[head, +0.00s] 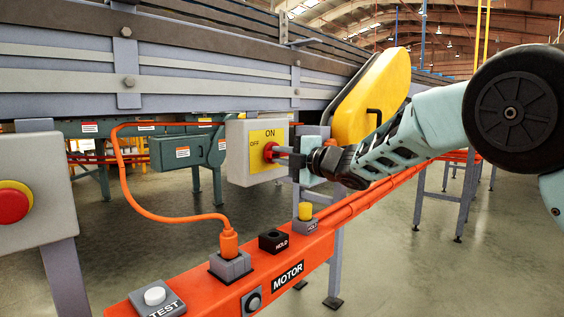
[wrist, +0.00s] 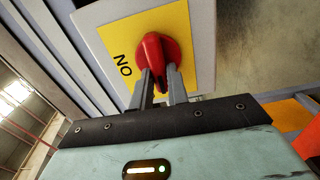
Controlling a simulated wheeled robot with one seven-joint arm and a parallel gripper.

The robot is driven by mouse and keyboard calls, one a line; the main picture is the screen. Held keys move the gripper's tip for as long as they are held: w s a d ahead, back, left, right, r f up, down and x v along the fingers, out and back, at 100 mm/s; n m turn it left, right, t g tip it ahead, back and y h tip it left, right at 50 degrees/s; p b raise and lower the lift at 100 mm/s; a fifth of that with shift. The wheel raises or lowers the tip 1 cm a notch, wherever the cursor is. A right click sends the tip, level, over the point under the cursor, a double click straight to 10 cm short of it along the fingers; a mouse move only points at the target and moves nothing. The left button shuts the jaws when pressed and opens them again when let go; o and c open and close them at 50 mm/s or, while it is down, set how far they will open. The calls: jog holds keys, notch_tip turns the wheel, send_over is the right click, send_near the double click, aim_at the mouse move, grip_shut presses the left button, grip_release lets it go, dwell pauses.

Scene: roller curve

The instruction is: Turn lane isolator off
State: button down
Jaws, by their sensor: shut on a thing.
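The lane isolator is a grey box (head: 236,165) with a yellow plate (head: 258,136) marked ON at the top and OFF at the left. Its red rotary handle (head: 269,152) sticks out from the plate. My gripper (head: 277,152) reaches in from the right and is shut on this handle. In the wrist view, the two fingers of my gripper (wrist: 160,82) lie on either side of the red handle (wrist: 155,50). The plate (wrist: 120,33) is behind it, with ON to the left. I cannot tell clearly which mark the handle points to; OFF is not visible in the wrist view.
A red stop button (head: 12,204) is at left. The conveyor (head: 190,60) spans above.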

jog(key=shift+f+n, duration=0.1)
jog(key=shift+n, duration=0.2)
jog(key=c, duration=1.4)
grip_release()
jog(key=shift+o, duration=0.2)
jog(key=shift+s+d, duration=0.1)
jog(key=p+v, duration=0.2)
jog(key=v, duration=1.5)
jog(key=shift+p, duration=0.3)
jog(key=shift+s+d, duration=0.1)
